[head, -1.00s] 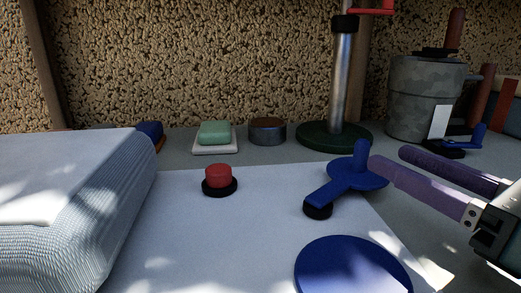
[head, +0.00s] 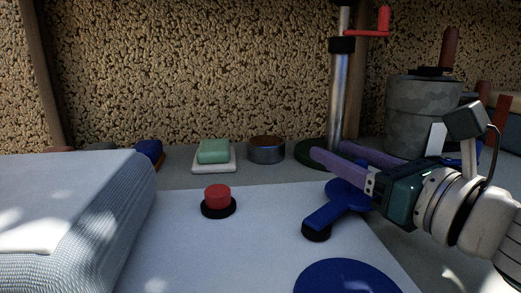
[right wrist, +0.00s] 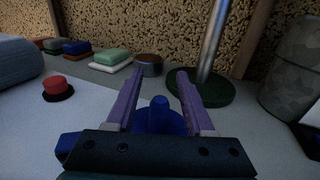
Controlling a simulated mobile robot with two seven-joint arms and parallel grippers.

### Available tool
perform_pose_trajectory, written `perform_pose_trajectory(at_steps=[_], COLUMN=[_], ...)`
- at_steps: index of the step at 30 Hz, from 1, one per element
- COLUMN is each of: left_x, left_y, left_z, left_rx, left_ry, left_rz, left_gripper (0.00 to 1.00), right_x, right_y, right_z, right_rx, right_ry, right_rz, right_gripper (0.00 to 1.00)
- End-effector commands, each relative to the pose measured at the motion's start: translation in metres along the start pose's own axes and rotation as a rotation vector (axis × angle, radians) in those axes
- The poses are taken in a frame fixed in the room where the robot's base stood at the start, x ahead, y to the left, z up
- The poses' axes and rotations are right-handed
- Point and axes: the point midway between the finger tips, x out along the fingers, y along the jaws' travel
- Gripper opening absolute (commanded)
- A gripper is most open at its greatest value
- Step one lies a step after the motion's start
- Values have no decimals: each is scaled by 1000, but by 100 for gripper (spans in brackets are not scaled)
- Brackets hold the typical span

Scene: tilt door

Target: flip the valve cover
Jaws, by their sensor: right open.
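The blue valve cover (head: 336,208) is a flat arm and disc joined to a small black base on the white surface. Its upright knob is hidden behind my right gripper in the head view. In the right wrist view the knob (right wrist: 160,115) stands between the purple fingers, with the disc below it. My right gripper (head: 330,149) is open, its fingers on either side of the knob and reaching past it; I cannot tell whether they touch it. A separate blue disc (head: 348,278) lies nearer on the white surface. My left gripper is not in view.
A red button (head: 218,196) on a black base stands left of the cover. Behind are a green block (head: 214,151), a round tin (head: 266,149), a metal post (head: 339,95) and a grey canister (head: 420,118). A ribbed white block (head: 75,205) fills the left.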

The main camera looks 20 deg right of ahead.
Motion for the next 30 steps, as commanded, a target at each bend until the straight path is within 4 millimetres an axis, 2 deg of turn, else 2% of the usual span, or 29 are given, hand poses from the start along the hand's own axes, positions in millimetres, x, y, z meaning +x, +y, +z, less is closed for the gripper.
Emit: perform_pose_trajectory(at_steps=[1, 15, 30], left_x=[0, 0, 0], left_y=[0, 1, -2], left_z=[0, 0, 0], left_rx=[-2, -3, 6], left_ry=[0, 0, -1], left_rz=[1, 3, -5], left_gripper=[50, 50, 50], right_x=[0, 0, 0], right_y=[0, 0, 0], right_z=[0, 0, 0], right_rx=[0, 1, 1], right_ry=[0, 0, 0], right_rz=[0, 0, 0], right_gripper=[51, 0, 0])
